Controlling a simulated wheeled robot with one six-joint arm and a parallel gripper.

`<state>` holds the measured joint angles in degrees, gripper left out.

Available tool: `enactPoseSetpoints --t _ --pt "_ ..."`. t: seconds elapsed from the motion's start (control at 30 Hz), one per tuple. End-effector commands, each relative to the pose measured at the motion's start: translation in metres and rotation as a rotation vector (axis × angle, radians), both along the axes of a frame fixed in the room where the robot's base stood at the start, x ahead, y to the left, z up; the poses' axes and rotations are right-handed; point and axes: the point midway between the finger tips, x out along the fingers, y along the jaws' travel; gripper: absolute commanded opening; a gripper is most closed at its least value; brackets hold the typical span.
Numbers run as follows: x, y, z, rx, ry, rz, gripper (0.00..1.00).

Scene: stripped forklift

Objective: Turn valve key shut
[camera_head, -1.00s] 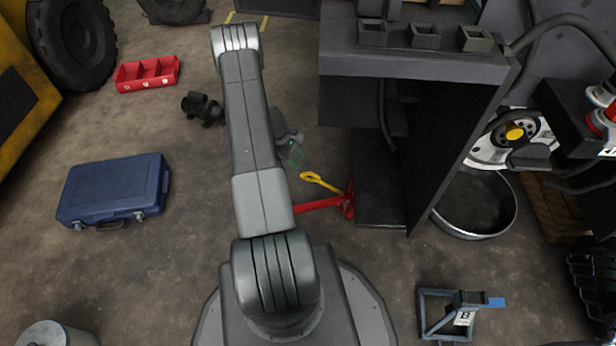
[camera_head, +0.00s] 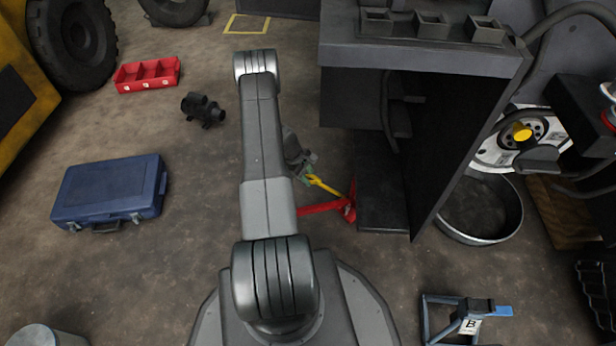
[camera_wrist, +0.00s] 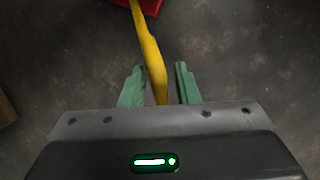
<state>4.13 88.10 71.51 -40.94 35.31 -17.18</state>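The valve key appears to be the yellow handle (camera_head: 322,184) that rises from a red piece (camera_head: 335,207) low on the floor beside the dark cabinet. In the wrist view the yellow handle (camera_wrist: 150,55) runs down from the red piece (camera_wrist: 145,6) at the top to between the green fingertips. My gripper (camera_wrist: 158,88) is open, with one finger on each side of the handle and visible gaps to both. In the head view my gripper (camera_head: 307,172) is at the handle's upper left end, partly hidden by my arm.
The dark cabinet (camera_head: 380,190) stands close to the right of the red piece. A round pan (camera_head: 480,210) lies farther right. A blue case (camera_head: 110,190) and a red tray (camera_head: 147,75) lie on the left. The floor between the case and my arm is clear.

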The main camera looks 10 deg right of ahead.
Motion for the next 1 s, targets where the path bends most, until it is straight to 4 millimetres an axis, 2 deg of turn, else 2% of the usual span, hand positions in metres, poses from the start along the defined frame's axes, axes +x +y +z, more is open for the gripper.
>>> enactPoseSetpoints --t 0.03,0.13,0.57,1.0 --pt "0.0000 0.0000 0.0001 0.000 0.000 0.000 0.18" --pt "0.0001 0.0001 0.0001 0.000 0.000 0.000 0.00" --pt "-0.0002 0.0006 -0.0022 -0.010 -0.036 -0.030 0.00" --pt "-0.0028 0.0024 -0.0044 -0.060 -0.216 -0.186 0.00"
